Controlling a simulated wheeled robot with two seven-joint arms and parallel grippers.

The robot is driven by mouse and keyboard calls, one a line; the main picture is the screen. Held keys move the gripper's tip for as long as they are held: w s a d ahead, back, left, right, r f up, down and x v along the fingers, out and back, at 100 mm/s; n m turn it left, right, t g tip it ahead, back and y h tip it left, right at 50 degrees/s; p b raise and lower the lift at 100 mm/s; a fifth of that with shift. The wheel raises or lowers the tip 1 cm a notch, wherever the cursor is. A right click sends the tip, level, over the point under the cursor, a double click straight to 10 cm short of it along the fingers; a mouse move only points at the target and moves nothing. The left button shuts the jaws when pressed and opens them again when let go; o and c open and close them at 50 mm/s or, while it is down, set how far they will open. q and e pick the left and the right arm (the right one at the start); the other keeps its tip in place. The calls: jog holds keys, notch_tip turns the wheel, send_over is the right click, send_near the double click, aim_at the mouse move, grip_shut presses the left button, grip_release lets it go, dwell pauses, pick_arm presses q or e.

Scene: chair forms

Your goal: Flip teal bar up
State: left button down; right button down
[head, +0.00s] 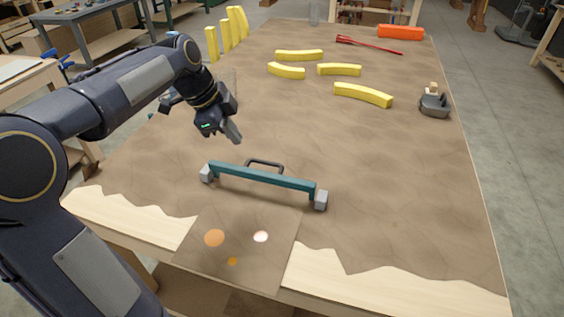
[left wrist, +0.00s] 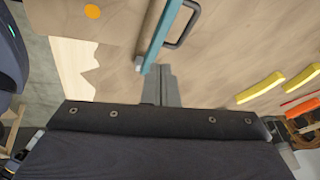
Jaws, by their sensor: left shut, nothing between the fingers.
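The teal bar (head: 262,178) lies across the near part of the table, with a grey block at each end and a dark loop handle (head: 264,165) on its far side. My left gripper (head: 234,133) is shut and empty, above the table just beyond the bar's left half. In the left wrist view the shut fingers (left wrist: 160,84) point toward the teal bar (left wrist: 160,38), close to one grey end block. The handle (left wrist: 184,24) shows to the right of the bar there. I cannot tell from this view how high the fingers are above the table. My right gripper is not in view.
The table (head: 400,210) is covered in brown sheet. Several yellow curved pieces (head: 363,95) lie at the middle back, and yellow upright pieces (head: 237,24) stand at the far left. A dark tool (head: 435,104) sits at the right edge. The right front is clear.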

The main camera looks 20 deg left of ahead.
pick_arm(q)
jog(key=w+d+f, duration=0.1)
jog(key=w+f, duration=0.1)
jog(key=f, duration=0.1)
jog(key=w+d+f+m, duration=0.1)
jog(key=w+f, duration=0.1)
jog(key=f, duration=0.1)
jog(key=w+d+f+m+p, duration=0.1)
jog(key=w+f, duration=0.1)
jog(key=f, duration=0.1)
jog(key=shift+f, duration=0.4)
jog(key=w+f, duration=0.1)
jog(key=f, duration=0.1)
jog(key=w+f+p, duration=0.1)
jog(key=w, duration=0.1)
jog(key=shift+f, duration=0.4)
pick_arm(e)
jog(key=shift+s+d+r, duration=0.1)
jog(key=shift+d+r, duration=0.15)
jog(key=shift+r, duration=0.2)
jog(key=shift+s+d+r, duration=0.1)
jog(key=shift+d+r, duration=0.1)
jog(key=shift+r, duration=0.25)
